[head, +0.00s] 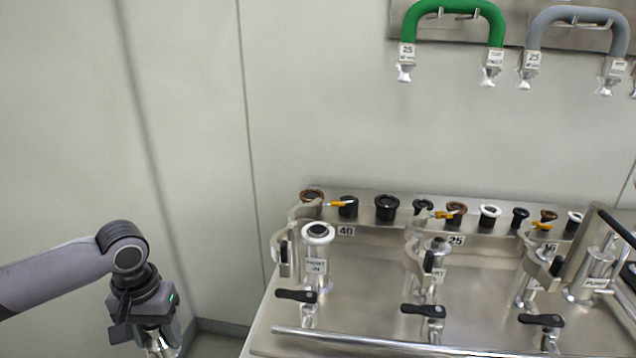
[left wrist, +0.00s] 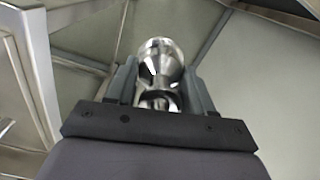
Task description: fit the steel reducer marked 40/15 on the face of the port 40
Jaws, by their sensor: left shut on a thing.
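My left gripper (head: 160,335) is at the lower left of the head view, pointing down, left of the bench and apart from it. It is shut on a shiny steel reducer (head: 160,348), which also shows between the fingers in the left wrist view (left wrist: 160,62). I cannot read any marking on it. The port 40 (head: 317,236) stands upright at the left of the bench, with a white ring and a dark centre on its top face and a label on its body. My right gripper is not in view.
The steel bench (head: 370,300) carries a port 25 (head: 437,262) and further ports to the right. Black valve handles (head: 296,296) and a long rail (head: 400,345) lie in front. Several seals stand on the back ledge. Green (head: 453,8) and grey hoses hang above.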

